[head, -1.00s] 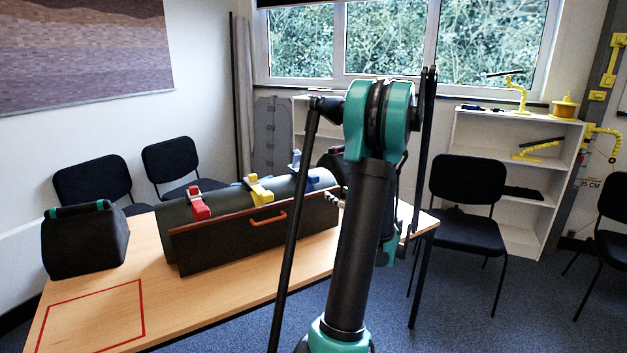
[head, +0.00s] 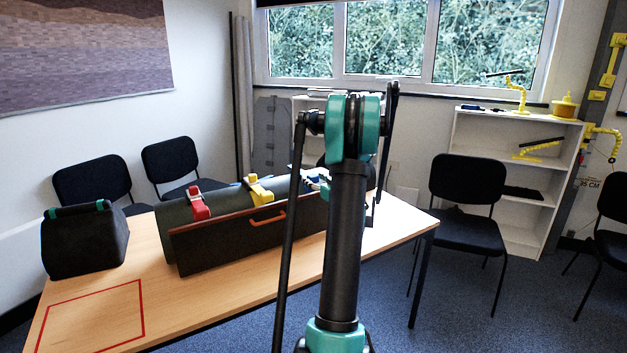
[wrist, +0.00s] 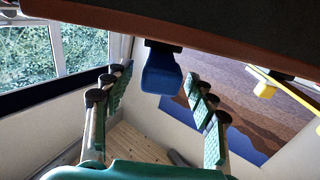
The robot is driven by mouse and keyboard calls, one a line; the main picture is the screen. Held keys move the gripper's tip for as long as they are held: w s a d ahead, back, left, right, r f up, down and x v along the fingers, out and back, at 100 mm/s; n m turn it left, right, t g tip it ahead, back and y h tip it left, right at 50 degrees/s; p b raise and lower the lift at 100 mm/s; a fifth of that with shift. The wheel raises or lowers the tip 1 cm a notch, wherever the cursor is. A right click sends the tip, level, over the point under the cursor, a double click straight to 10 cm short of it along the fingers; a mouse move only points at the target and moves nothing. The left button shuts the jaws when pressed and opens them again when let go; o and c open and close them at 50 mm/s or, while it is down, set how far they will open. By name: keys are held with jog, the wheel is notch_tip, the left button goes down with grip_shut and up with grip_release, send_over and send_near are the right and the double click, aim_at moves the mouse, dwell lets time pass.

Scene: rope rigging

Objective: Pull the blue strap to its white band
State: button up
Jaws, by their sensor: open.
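The blue strap's tab (wrist: 162,75) shows in the wrist view, hanging from a dark edge and lying between the fingers of my gripper (wrist: 160,84). My gripper is open, with one finger on either side of the tab and nothing clasped. In the head view a small part of the blue strap (head: 324,189) shows at the right end of the dark green roll (head: 222,196), partly covered by my arm. My gripper is mostly hidden there. I cannot make out the white band in either view.
A red strap (head: 199,206) and a yellow strap (head: 259,190) cross the roll to the left. A dark panel (head: 215,245) with an orange handle (head: 267,218) stands along its front. A black bag (head: 85,243) and a red outline lie at the table's left.

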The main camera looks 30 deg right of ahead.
jog(key=shift+w, duration=0.45)
grip_shut()
